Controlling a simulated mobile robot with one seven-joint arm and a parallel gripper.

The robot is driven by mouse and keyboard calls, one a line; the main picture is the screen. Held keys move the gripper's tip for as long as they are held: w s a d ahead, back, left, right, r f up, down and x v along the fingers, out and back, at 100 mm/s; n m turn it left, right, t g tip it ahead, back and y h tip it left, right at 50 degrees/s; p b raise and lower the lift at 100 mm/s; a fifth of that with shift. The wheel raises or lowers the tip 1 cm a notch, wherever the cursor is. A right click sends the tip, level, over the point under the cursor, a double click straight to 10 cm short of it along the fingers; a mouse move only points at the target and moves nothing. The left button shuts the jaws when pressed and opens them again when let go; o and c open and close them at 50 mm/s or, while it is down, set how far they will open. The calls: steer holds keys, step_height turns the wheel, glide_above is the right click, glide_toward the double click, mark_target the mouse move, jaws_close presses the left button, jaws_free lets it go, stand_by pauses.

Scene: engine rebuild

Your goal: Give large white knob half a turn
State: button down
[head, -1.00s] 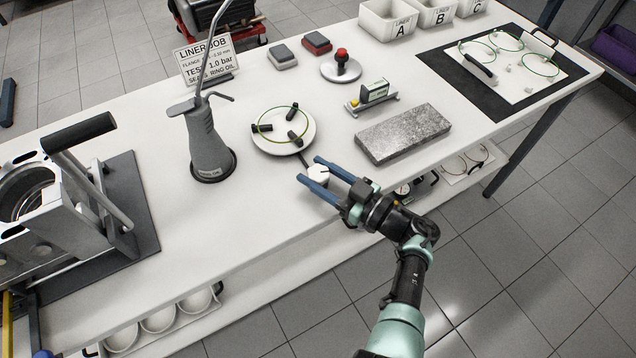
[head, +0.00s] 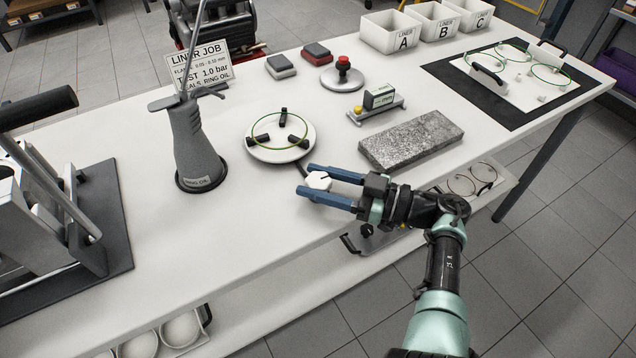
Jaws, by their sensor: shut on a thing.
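The large white knob (head: 319,181) is at the front part of the bench top, on the near side of a round white plate (head: 257,152). My gripper (head: 303,179) reaches in from the right, with its two blue fingers on either side of the knob, shut on it. The fingers lie almost level in the picture and point left. The knob's top shows between them, with a pale ridge. Its lower part is partly hidden by the near finger. A short dark rod (head: 301,168) runs between the knob and the plate.
The plate carries a green ring and black clamps. A grey oil can (head: 196,148) stands left of it. A grey stone block (head: 411,139) lies to the right, close to my wrist. A small gauge (head: 379,98) and red-topped stand (head: 343,75) are behind. The bench's front edge is below my gripper.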

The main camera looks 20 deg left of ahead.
steer(key=shift+d+r, duration=0.1)
steer(key=shift+c, duration=1.3)
jaws_free()
steer(key=d+b, duration=0.6)
steer(key=d, duration=0.7)
steer(key=shift+w, duration=0.35)
